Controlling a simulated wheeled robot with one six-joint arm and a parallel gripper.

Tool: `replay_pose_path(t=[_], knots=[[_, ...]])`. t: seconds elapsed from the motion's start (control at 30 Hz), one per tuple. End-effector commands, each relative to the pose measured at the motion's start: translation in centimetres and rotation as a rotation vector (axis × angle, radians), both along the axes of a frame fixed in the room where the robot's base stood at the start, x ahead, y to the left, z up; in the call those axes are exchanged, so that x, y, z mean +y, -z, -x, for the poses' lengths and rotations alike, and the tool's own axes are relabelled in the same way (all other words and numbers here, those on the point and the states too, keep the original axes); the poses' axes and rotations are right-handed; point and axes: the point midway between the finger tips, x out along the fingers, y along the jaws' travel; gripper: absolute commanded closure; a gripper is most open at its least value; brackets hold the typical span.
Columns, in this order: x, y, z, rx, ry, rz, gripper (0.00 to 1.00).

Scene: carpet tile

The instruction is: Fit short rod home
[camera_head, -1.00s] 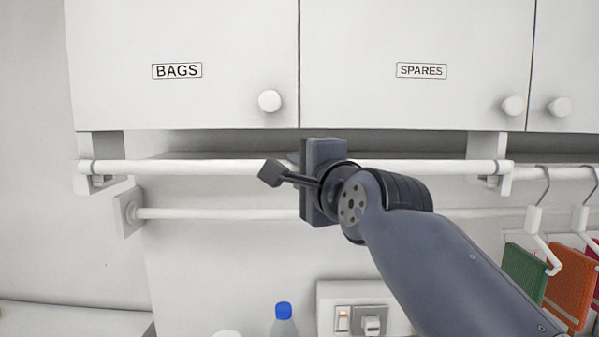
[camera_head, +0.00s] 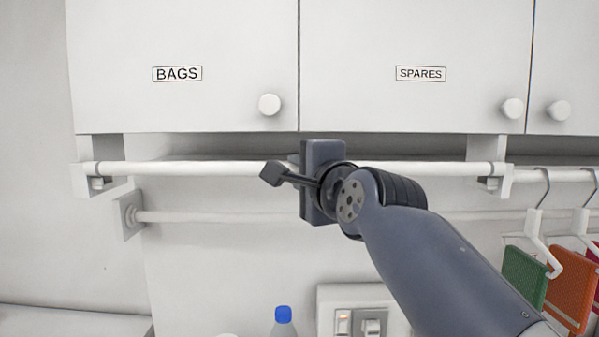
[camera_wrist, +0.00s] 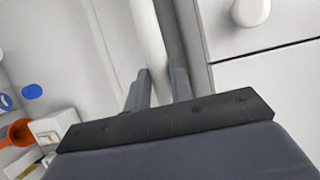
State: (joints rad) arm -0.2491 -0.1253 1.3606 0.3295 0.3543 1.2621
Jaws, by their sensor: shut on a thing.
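A white rod (camera_head: 215,169) runs level under the cupboards, between a left bracket (camera_head: 80,180) and a right bracket (camera_head: 503,180). I take it as the short rod. My gripper (camera_head: 318,172) is at its middle; its body hides that stretch in the head view. In the wrist view, the two fingers of my gripper (camera_wrist: 160,88) are shut around the white rod (camera_wrist: 151,40). The rod's ends lie at the brackets, but I cannot tell whether they are fully seated.
A thinner rail (camera_head: 220,216) runs lower behind the rod. Cupboards marked BAGS (camera_head: 177,74) and SPARES (camera_head: 420,74) are close above. Hangers with coloured cloths (camera_head: 571,290) hang at right. A blue-capped bottle (camera_head: 283,318) and a socket plate (camera_head: 362,311) are below.

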Motion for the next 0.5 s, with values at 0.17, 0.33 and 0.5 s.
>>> replay_pose_path(t=[0.17, 0.33, 0.5], knots=[[0.0, -0.1, -0.5, -0.002, 0.001, 0.000, 1.00], [0.0, -0.1, -1.0, -0.001, 0.001, 0.000, 1.00], [0.0, -0.1, -1.5, -0.002, 0.001, 0.000, 1.00]])
